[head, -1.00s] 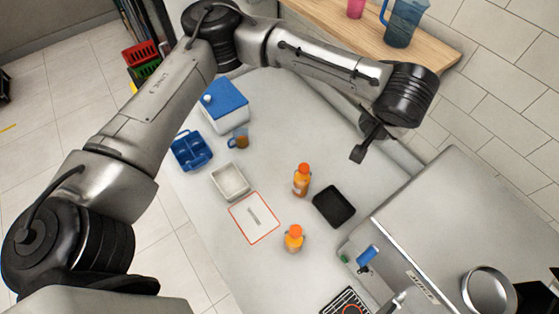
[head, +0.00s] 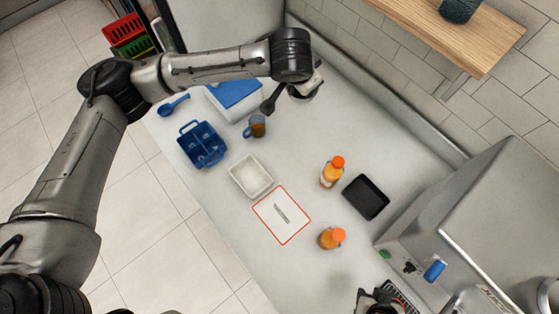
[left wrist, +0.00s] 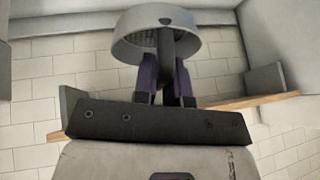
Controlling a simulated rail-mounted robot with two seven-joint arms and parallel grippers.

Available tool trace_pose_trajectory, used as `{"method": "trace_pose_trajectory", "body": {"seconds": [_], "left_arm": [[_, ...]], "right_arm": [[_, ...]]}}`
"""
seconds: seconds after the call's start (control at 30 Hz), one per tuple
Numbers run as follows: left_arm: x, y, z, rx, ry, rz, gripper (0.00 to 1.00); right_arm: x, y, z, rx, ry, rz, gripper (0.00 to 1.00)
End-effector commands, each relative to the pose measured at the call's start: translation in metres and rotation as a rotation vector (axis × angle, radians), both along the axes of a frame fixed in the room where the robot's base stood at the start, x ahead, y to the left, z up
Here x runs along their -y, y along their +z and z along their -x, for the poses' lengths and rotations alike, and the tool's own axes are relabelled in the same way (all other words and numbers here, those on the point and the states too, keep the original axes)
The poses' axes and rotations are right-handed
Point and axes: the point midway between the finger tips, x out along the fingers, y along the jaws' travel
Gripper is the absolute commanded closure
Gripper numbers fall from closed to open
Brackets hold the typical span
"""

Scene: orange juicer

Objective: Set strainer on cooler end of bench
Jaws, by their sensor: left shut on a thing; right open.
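My left gripper (head: 288,92) is shut on the strainer, whose round grey rim (head: 304,92) shows partly behind the wrist in the head view. In the left wrist view the strainer (left wrist: 140,44) is a grey round rim with mesh inside, its dark handle between the purple finger pads of the left gripper (left wrist: 167,92). It is held just right of the cooler (head: 222,107), a white box with a blue lid. The cooler stands at the far end of the grey bench (head: 290,150). My right gripper (head: 385,301) is open at the bottom edge.
A mug (head: 257,127), blue caddy (head: 202,146) and white tub (head: 250,175) stand near the cooler. Two orange bottles (head: 332,172), a black tray (head: 366,197) and a red-edged board (head: 282,214) lie nearer. A steel juicer (head: 480,215) is at right. Bench right of the mug is clear.

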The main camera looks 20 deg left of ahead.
Motion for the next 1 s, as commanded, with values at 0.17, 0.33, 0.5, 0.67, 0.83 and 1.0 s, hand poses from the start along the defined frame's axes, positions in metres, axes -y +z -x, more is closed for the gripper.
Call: {"method": "trace_pose_trajectory", "body": {"seconds": [0.17,0.33,0.5,0.67,0.83,1.0], "left_arm": [[0.018,-0.085,-0.011,-0.015,-0.293,0.016,1.00],[0.014,-0.164,-0.014,-0.019,-0.514,0.020,1.00],[-0.004,-0.241,-0.007,-0.021,-0.661,0.020,1.00],[-0.020,-0.291,0.004,-0.020,-0.738,0.018,1.00],[-0.031,-0.319,0.012,-0.019,-0.779,0.016,1.00],[-0.034,-0.349,0.016,-0.021,-0.792,0.014,1.00]], "right_arm": [[-0.002,-0.029,0.001,-0.003,-0.003,-0.006,0.57],[-0.003,-0.048,0.001,-0.005,-0.006,-0.011,0.57],[-0.004,-0.062,0.001,-0.005,-0.008,-0.014,0.57],[-0.004,-0.070,0.001,-0.005,-0.007,-0.013,0.57],[-0.003,-0.074,0.001,-0.006,-0.005,-0.010,0.57],[-0.001,-0.076,0.001,-0.005,-0.001,-0.004,0.57]]}}
